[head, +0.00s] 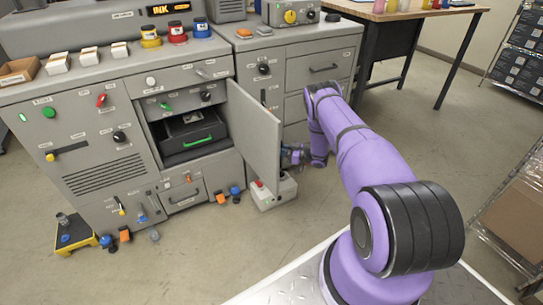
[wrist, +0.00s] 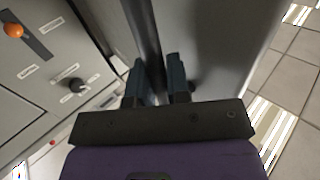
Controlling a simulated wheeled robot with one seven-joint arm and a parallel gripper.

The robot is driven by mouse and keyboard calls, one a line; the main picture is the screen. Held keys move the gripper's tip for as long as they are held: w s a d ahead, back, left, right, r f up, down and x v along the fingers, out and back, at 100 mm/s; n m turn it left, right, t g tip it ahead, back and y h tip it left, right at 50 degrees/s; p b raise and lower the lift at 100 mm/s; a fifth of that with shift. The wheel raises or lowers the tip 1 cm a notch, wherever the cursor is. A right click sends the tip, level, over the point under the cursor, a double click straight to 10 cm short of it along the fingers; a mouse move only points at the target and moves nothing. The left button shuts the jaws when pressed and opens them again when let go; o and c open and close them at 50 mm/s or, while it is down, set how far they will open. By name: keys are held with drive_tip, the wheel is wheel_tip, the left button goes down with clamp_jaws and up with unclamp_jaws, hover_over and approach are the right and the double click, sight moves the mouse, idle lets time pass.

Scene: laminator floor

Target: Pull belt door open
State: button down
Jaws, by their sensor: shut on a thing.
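The belt door (head: 254,138) is a grey panel standing swung out from the cabinet front, well open. Its far side fills much of the wrist view (wrist: 225,45). My gripper (head: 291,154) is at the door's free edge, partly hidden behind the panel in the head view. In the wrist view, the two dark fingers of my gripper (wrist: 158,82) are on either side of a dark strip at the door. They are shut on it; whether this is the edge or a handle is hard to tell. The open bay (head: 190,130) shows a black drawer with a green handle.
A small grey box with a red button (head: 272,193) stands on the floor below the door. Orange and blue items (head: 235,194) lie near the cabinet foot. A yellow step (head: 76,238) is at left. A table (head: 405,15) stands behind; the floor between is clear.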

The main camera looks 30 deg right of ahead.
drive_tip(key=w+d, duration=0.1)
drive_tip(key=d, duration=0.5)
drive_tip(key=shift+w+d+r, duration=0.15)
drive_tip(key=shift+w+d, duration=0.05)
drive_tip(key=shift+w, duration=0.05)
drive_tip(key=c, duration=1.1)
unclamp_jaws()
drive_tip(key=shift+s, duration=0.1)
drive_tip(key=v, duration=1)
drive_tip(key=shift+d, duration=0.3)
drive_tip(key=shift+s, duration=0.15)
